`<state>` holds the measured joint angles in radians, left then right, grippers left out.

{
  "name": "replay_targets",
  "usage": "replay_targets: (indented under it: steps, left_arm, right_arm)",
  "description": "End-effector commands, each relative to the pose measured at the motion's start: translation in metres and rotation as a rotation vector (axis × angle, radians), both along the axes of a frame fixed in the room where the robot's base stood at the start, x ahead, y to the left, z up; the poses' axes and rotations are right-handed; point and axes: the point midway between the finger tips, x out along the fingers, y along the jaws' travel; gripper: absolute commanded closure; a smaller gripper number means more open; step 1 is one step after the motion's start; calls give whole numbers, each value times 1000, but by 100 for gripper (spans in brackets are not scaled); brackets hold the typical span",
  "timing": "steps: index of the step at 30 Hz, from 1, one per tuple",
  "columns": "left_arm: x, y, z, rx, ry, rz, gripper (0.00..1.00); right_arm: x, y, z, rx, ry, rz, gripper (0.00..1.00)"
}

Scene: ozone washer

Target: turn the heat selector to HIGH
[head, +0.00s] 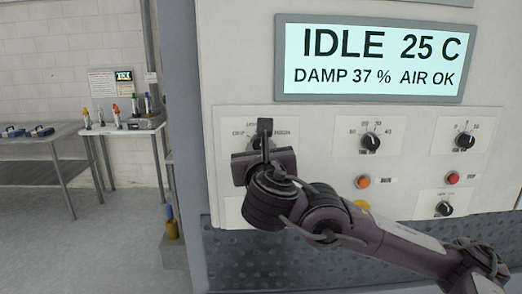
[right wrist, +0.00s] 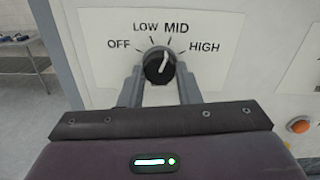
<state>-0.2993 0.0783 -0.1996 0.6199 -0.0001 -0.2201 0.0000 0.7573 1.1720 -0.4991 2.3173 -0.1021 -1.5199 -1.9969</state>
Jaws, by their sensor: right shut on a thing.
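The heat selector (right wrist: 159,66) is a round black knob with a white pointer, on a white plate marked OFF, LOW, MID and HIGH. Its pointer stands up and slightly right, towards MID. My right gripper (right wrist: 159,78) has its two grey fingers on either side of the knob and is shut on it. In the head view my right gripper (head: 265,130) is at the upper left plate (head: 224,124), hiding most of the knob and part of the lettering. My left gripper is not in view.
The panel display (head: 372,60) reads IDLE 25 C, DAMP 37 %, AIR OK. To the right are another knob (head: 370,141), an orange button (head: 363,182), a red button (head: 453,178) and a lower knob (head: 444,208). Tables (head: 40,140) stand far left, beyond open floor.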

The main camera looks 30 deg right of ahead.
Motion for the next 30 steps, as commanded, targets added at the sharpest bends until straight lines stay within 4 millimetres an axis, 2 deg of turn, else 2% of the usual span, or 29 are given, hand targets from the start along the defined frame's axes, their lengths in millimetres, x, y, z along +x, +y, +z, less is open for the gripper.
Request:
replay_targets:
  steps: [8,30]
  left_arm:
    - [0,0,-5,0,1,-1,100]
    - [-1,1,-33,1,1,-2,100]
  right_arm:
    - [0,1,-2,85,-51,1,93]
    - [1,2,-2,532,-325,1,93]
